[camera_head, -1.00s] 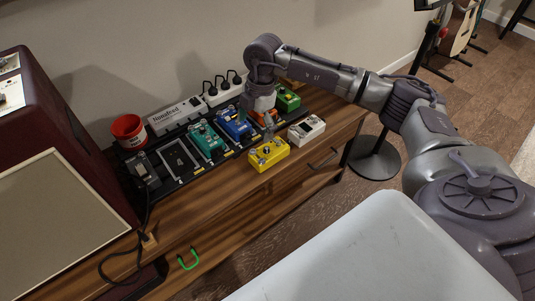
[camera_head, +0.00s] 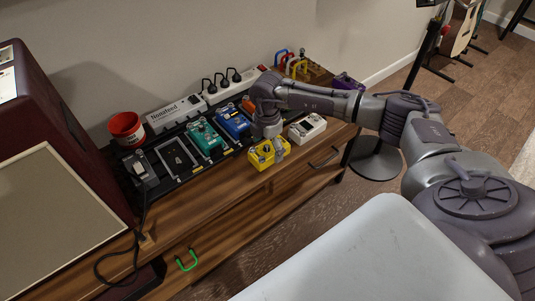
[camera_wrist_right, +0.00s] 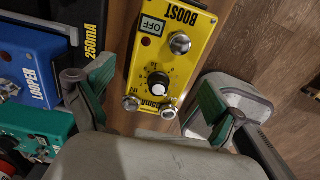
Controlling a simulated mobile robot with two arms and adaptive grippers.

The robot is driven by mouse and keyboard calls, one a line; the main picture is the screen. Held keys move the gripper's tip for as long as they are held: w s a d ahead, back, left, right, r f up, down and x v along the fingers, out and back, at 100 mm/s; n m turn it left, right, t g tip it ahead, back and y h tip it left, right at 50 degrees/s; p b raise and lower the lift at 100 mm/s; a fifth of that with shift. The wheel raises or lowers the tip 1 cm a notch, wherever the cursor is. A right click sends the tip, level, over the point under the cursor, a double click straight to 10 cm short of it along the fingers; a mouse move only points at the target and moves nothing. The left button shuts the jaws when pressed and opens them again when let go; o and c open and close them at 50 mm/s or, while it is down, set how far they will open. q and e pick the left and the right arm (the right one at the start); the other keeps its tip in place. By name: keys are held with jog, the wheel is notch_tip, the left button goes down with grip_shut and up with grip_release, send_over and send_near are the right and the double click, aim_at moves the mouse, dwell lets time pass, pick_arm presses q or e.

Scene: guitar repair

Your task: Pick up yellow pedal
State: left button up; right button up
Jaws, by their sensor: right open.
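The yellow pedal (camera_head: 262,158), marked BOOST, sits at the front edge of the wooden cabinet top (camera_head: 215,178). In the right wrist view the yellow pedal (camera_wrist_right: 172,62) lies between the two green-padded fingers. My right gripper (camera_head: 268,148) is open and low over the pedal, partly hiding it in the head view. In the wrist view my right gripper (camera_wrist_right: 152,104) has a finger on each side of the pedal, with visible gaps. I cannot tell whether a fingertip touches it. My left gripper is not in view.
A white pedal (camera_head: 306,128) stands close to the right. The teal pedal (camera_head: 205,138) and blue pedal (camera_head: 233,122) sit on the black pedalboard behind. A red cup (camera_head: 127,130) and power strip (camera_head: 175,112) stand at the back. A large amplifier (camera_head: 60,130) is at left.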

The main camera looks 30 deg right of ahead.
jog(key=shift+f, duration=0.85)
jog(key=c, duration=1.4)
jog(key=shift+w+r, duration=0.1)
jog(key=shift+c, duration=0.7)
